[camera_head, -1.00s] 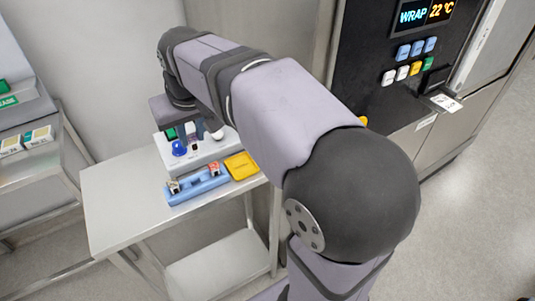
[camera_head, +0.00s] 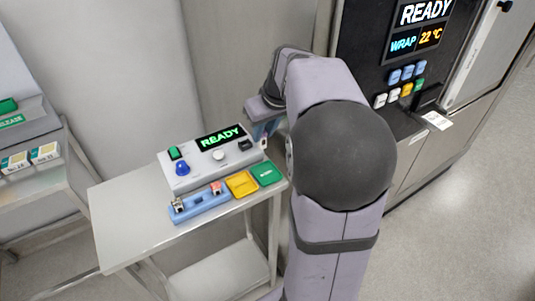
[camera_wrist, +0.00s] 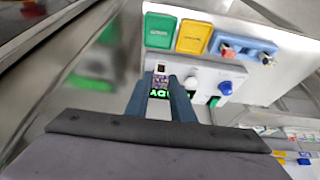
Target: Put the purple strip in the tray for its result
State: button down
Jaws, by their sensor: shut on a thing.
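In the head view my gripper (camera_head: 262,130) is at the right end of the grey tester (camera_head: 195,166), above the table; the strip is barely visible there. A yellow tray (camera_head: 241,184) and a green tray (camera_head: 266,173) lie side by side in front of the tester. Both also show in the wrist view, yellow (camera_wrist: 194,37) and green (camera_wrist: 160,31), beyond the fingertips. Both look empty. The tester's screen (camera_head: 219,137) reads READY.
A blue rack (camera_head: 199,204) with a dark-topped and a red-topped piece stands left of the yellow tray. The tester carries a blue knob (camera_head: 182,168) and a green switch (camera_head: 174,153). The table's (camera_head: 125,215) left part is clear. A dark wall panel (camera_head: 385,65) stands right.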

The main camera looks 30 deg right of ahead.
jog(key=f, duration=0.3)
jog(key=f+p, duration=0.1)
jog(key=f, duration=0.6)
jog(key=shift+d+f+p, duration=0.25)
jog(key=shift+d+p, duration=0.05)
jog(key=shift+d, duration=0.1)
jog(key=shift+d+f+p, duration=0.15)
jog(key=shift+f+p, duration=0.25)
jog(key=shift+p, duration=0.05)
jog(key=shift+d+f, duration=0.1)
jog(key=shift+f, duration=0.05)
jog(key=shift+f, duration=0.15)
jog(key=c, duration=1.5)
grip_release()
jog(key=shift+c, duration=0.2)
jog(key=shift+r, duration=0.25)
jog(key=b+v, duration=0.2)
jog(key=v, duration=1)
